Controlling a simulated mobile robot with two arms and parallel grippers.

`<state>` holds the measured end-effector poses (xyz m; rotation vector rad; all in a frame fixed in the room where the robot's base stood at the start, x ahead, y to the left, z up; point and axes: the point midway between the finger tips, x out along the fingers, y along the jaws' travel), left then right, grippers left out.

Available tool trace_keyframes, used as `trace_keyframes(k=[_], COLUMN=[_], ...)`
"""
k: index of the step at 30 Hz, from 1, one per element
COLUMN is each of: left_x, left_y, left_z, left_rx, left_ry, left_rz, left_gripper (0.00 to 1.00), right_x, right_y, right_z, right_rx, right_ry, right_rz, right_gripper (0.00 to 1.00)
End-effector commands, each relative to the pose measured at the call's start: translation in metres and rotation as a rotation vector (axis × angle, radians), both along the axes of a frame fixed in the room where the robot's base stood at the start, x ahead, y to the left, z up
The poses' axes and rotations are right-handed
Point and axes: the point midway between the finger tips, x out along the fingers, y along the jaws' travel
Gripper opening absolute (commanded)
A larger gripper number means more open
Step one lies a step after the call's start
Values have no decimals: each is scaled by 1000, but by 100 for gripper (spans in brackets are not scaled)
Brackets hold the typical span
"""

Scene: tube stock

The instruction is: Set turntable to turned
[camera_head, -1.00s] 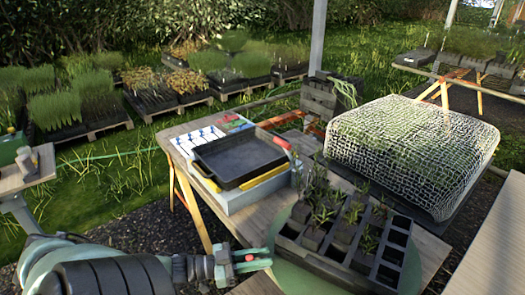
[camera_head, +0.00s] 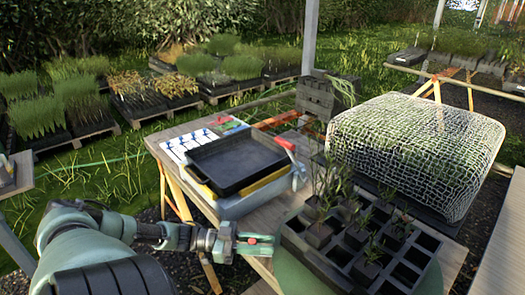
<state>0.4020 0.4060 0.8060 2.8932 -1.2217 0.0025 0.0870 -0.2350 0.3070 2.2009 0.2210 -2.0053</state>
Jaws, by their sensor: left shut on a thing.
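The turntable (camera_head: 289,272) is a flat green disc at the near end of the wooden bench, mostly hidden under a dark seedling tray (camera_head: 318,266). The tray has several square cells. Some hold potted seedlings and those along the right side are empty. It sits at a slant to the bench. My right gripper is not in view.
A black shallow tray (camera_head: 235,163) lies on a pale box with a red-handled tool beside it, behind the turntable. A mesh-covered crate (camera_head: 415,150) stands at the right, close to the seedling tray. Grass and gravel lie left of the bench.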

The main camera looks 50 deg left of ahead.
Motion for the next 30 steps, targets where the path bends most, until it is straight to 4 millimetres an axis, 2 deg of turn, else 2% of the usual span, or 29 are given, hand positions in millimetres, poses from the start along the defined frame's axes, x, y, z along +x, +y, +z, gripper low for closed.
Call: trace_keyframes(k=[14,15,17,26,30], left_x=[3,3,3,2,-6], left_y=[4,4,4,3,10], left_z=[-1,0,0,0,-1], left_rx=[7,8,7,4,5], left_ry=[3,2,1,1,3], left_rz=[2,3,2,-1,-2], left_gripper=[0,27,43,43,43], right_x=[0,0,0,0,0], right_y=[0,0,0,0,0], right_z=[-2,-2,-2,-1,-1], right_rx=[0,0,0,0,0], right_ry=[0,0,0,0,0], right_rz=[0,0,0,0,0], right_gripper=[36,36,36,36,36])
